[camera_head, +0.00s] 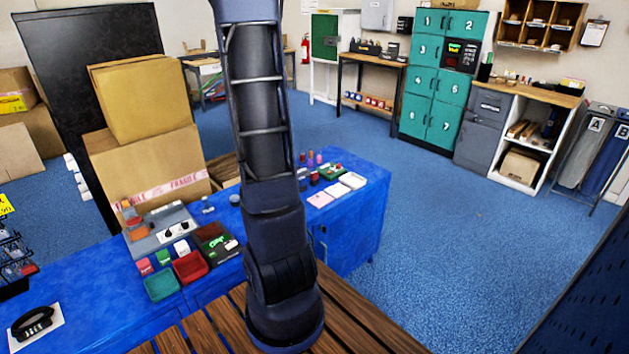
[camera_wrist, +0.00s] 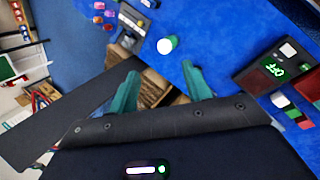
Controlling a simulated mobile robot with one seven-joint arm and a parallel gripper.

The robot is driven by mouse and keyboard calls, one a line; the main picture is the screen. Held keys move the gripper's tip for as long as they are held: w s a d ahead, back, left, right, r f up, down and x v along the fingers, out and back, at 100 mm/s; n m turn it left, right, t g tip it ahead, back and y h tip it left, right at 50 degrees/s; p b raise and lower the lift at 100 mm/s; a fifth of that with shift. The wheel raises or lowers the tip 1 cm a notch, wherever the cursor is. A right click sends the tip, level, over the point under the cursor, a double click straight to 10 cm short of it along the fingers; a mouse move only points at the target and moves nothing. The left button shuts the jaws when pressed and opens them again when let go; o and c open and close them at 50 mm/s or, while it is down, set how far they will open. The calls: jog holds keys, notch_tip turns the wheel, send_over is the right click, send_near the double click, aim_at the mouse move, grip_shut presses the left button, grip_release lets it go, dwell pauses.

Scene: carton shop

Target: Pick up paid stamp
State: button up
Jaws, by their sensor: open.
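I cannot tell which item is the paid stamp, as no label can be read. Several small red and dark stamp-like items (camera_head: 314,178) stand on the blue table (camera_head: 352,205), right of my arm in the head view. Small reddish items (camera_wrist: 99,6) also show at the top of the wrist view. My gripper (camera_wrist: 160,86) shows in the wrist view as two teal fingers spread apart, with nothing between them. It is apart from those items. The head view does not show the gripper, and my arm hides part of the table.
Red (camera_head: 190,267) and green (camera_head: 162,284) trays sit on the table's left part, near a dark box (camera_head: 216,241) and a grey device (camera_head: 160,231). Cartons (camera_head: 145,95) are stacked behind. Blue floor (camera_head: 450,240) is clear at right.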

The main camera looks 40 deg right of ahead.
jog(key=w+d+f+n+g+h, duration=0.1)
jog(key=w+d+f+n, duration=0.3)
jog(key=d+f, duration=0.9)
jog(key=n+g+h, duration=0.1)
jog(key=n, duration=0.5)
send_near(314, 172)
jog(key=x, duration=0.3)
jog(key=shift+x, duration=4.8)
jog(key=shift+s+a+f, duration=0.1)
jog(key=shift+s+a, duration=0.05)
grip_shut()
